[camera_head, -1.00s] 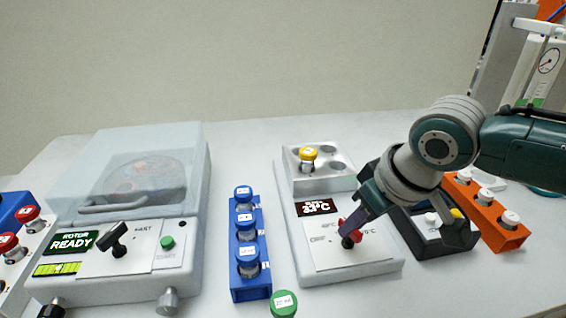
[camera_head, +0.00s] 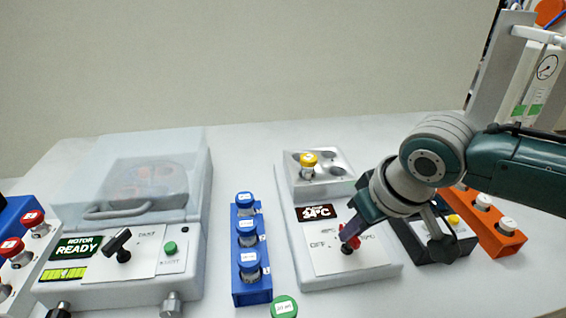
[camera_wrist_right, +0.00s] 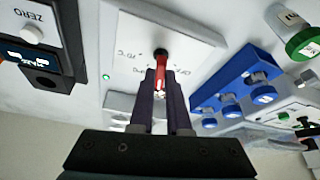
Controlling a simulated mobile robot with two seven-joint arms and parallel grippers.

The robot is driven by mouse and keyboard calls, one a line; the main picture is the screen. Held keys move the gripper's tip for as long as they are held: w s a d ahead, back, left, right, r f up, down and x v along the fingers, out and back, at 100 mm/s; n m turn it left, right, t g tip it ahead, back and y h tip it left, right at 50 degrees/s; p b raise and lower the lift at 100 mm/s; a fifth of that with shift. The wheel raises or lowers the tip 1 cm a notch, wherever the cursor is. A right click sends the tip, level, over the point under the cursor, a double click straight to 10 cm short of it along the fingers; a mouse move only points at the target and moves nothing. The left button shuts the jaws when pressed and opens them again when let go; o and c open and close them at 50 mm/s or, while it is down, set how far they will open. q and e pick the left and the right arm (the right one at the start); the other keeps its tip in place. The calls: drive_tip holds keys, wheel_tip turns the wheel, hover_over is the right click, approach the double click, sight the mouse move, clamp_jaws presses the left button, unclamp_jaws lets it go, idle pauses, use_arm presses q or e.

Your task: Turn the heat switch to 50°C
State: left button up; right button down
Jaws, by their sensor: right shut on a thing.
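The heater block (camera_head: 285,240) is a grey-white unit right of the picture's middle in the head view. Its red heat switch (camera_head: 351,243) stands on the white front panel, with labels around it too small to read surely. My right gripper (camera_head: 348,232) comes down from the right and is shut on the red switch. The right wrist view shows the red lever (camera_wrist_right: 160,70) between its two dark fingers. My left gripper is not in view.
A blue rack (camera_head: 250,291) of blue-capped vials stands left of the heater, with a green-capped vial (camera_head: 284,307) in front. A centrifuge (camera_head: 190,200) is further left. A dark device (camera_head: 408,232) and an orange rack (camera_head: 508,242) stand close on the right.

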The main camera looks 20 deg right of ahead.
drive_tip(key=shift+a+r+m+h+p, duration=0.2)
drive_tip(key=shift+m+h+p, duration=0.1)
drive_tip(key=shift+m+p, duration=0.45)
drive_tip(key=shift+m+h+p, duration=0.3)
drive_tip(key=shift+m+p, duration=0.25)
drive_tip(key=shift+m, duration=0.3)
drive_tip(key=shift+f+m+g+h+p, duration=0.15)
drive_tip(key=shift+m+g+h+p, duration=0.2)
drive_tip(key=shift+m, duration=0.75)
drive_tip(key=shift+m+h, duration=0.35)
drive_tip(key=shift+m, duration=0.55)
drive_tip(key=c, duration=0.9)
unclamp_jaws()
